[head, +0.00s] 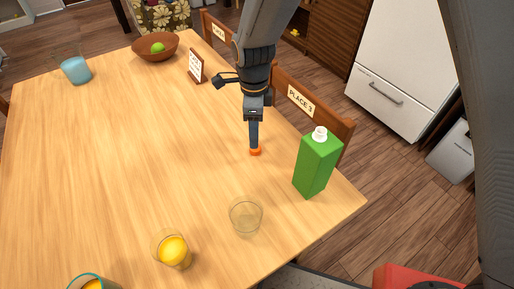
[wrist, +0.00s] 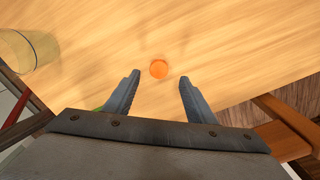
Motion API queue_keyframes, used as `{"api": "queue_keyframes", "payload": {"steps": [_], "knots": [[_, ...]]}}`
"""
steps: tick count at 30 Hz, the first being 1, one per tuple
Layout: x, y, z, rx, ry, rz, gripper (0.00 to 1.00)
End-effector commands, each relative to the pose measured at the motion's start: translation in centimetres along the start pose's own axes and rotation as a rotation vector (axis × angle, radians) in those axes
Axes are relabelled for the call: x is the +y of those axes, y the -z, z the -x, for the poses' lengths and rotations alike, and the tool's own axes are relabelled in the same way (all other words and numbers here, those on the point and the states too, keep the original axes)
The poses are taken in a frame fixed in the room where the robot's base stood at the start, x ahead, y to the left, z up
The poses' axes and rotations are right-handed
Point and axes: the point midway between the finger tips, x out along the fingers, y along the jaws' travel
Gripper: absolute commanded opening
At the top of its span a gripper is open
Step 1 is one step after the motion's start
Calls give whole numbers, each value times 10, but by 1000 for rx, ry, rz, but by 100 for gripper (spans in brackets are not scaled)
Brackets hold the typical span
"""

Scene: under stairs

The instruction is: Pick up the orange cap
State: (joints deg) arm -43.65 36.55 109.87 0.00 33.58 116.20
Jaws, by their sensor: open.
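The orange cap (head: 256,151) lies on the wooden table near its right edge, left of the green carton. In the wrist view the cap (wrist: 158,69) is a small round orange disc on bare table, ahead of and roughly between the fingertips. My gripper (head: 254,148) points down over the cap, and its fingers partly cover it in the head view. In the wrist view my gripper (wrist: 160,74) is open with nothing between its fingers. I cannot tell exactly how high the fingertips are above the table.
A green carton (head: 316,164) with a white spout stands right of the cap. An empty glass (head: 246,216) and a glass of orange juice (head: 172,251) stand nearer. A wooden chair (head: 338,124) borders the table's right edge. The table (head: 120,140) is clear to the left.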

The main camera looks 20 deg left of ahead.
Motion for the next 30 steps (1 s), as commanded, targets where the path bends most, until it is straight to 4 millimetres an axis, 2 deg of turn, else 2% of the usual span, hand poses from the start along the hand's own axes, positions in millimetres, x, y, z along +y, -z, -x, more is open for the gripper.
{"api": "queue_keyframes", "payload": {"steps": [15, 25, 30], "knots": [[1, 6, -56, 0, -1, -3, 50], [0, 7, -62, 0, 0, -3, 50], [1, 7, -62, 0, 0, -3, 22]]}}
